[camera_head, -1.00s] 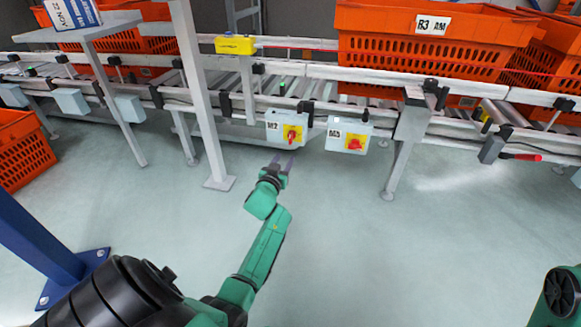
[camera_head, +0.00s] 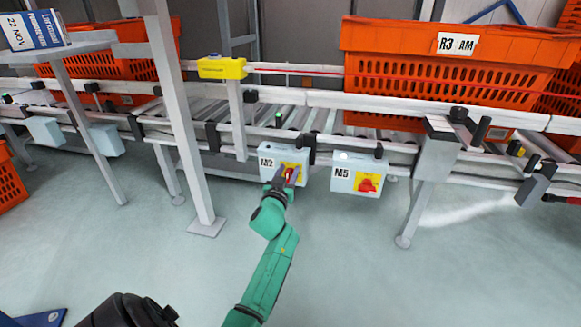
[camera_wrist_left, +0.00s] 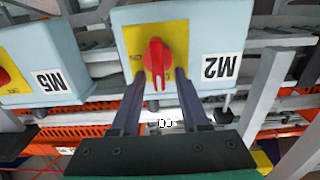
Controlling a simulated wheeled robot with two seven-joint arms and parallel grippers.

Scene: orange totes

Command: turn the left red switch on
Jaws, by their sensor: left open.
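The left red switch (camera_wrist_left: 157,62) sits on a yellow plate on the light-blue M2 box (camera_head: 268,163). In the head view my left gripper (camera_head: 284,172) is in front of this box and partly hides the switch. In the left wrist view my gripper (camera_wrist_left: 158,82) is open, with one dark finger on each side of the red knob. The knob's handle points toward the gripper; I cannot tell whether the fingers touch it. The other red switch (camera_head: 367,185) is on the M5 box (camera_head: 343,181) to the right. My right gripper is not in view.
The boxes hang from the front rail of a roller conveyor (camera_head: 390,133). An orange tote (camera_head: 400,75) marked R3 AM stands on it. A grey post (camera_head: 186,130) rises left of the M2 box. A yellow device (camera_head: 222,68) is above. The floor in front is clear.

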